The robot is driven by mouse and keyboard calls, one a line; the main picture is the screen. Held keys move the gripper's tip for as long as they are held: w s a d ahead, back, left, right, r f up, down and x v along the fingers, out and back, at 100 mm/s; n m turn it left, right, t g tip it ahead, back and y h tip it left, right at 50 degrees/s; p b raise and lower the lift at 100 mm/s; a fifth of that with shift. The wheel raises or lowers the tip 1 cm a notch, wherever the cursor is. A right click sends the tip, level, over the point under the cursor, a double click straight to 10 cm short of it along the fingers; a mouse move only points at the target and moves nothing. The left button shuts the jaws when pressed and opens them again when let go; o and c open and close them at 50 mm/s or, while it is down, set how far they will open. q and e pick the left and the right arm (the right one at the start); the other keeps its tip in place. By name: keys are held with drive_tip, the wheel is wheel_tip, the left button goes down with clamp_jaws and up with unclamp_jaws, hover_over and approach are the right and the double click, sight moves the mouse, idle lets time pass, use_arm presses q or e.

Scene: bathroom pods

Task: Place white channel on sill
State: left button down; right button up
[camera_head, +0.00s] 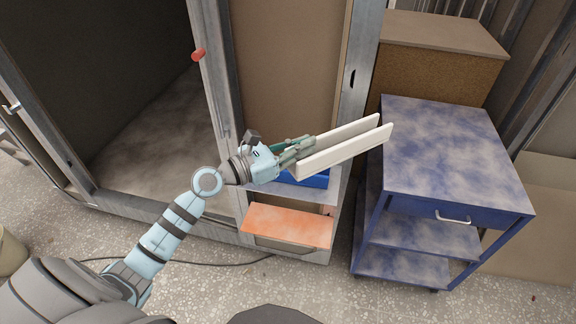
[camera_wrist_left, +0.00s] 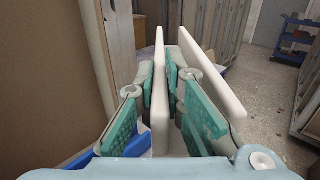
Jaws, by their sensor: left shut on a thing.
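The white channel (camera_head: 345,150) is a long pale piece with two parallel walls. It points right and slightly up in the head view, its far end near the blue cart's left edge. My left gripper (camera_head: 296,152) is shut on its near end. In the left wrist view, one wall of the channel (camera_wrist_left: 160,95) lies between the green-padded fingers, and the other wall stands outside them on the right. A pale ledge (camera_head: 262,188) runs below the gripper on the pod frame; I cannot tell if it is the sill. My right gripper is out of view.
A blue mottled cart (camera_head: 450,150) with a drawer and shelves stands right, its top bare. A brown box (camera_head: 440,70) is behind it. A blue object (camera_head: 312,180) lies on the ledge, above an orange panel (camera_head: 288,224). A metal post (camera_head: 352,80) stands behind the channel.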

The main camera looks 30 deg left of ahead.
use_arm(q)
drive_tip(key=shift+y, duration=0.3)
drive_tip(key=f+b, duration=0.3)
drive_tip(key=f, duration=0.3)
drive_tip(key=f+b, duration=0.4)
drive_tip(key=f, duration=0.3)
drive_tip(key=w+f+b, duration=0.1)
drive_tip(key=f+b, duration=0.2)
drive_tip(key=f, duration=0.4)
drive_tip(key=shift+f+b, duration=0.15)
drive_tip(key=shift+b, duration=0.3)
drive_tip(key=c, duration=1.7)
unclamp_jaws()
